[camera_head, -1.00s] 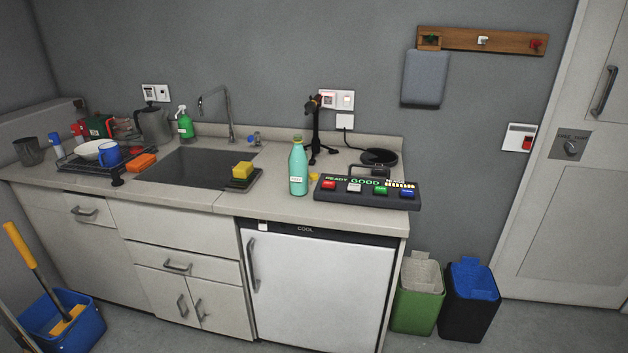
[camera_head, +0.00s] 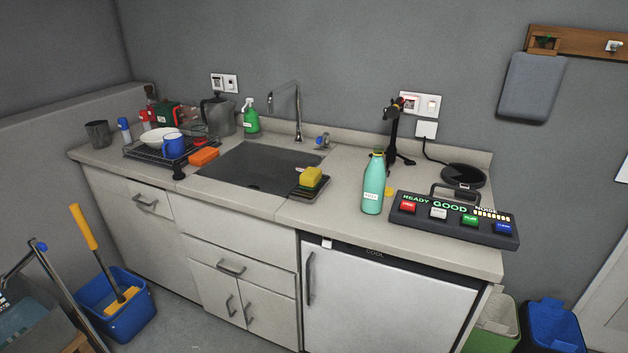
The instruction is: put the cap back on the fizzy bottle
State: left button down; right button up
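The fizzy bottle (camera_head: 373,187), teal with a white label, stands upright on the counter to the right of the sink. Its neck shows a yellowish band near the top; the mouth is too small to make out clearly. A small yellow piece (camera_head: 389,192), which looks like the cap, lies on the counter just right of the bottle, partly hidden behind it. Neither of my grippers is in view.
A dark button panel (camera_head: 453,218) with a handle and lit "GOOD" text sits right of the bottle. A black stand (camera_head: 393,135) rises behind. A sponge (camera_head: 311,177) lies beside the sink (camera_head: 255,168). Counter front left of the bottle is clear.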

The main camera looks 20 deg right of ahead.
aim_at(375, 179)
jog(key=u, duration=0.3)
jog(key=i, duration=0.75)
jog(key=z, duration=0.65)
jog(key=i, duration=0.65)
jog(key=z, duration=0.75)
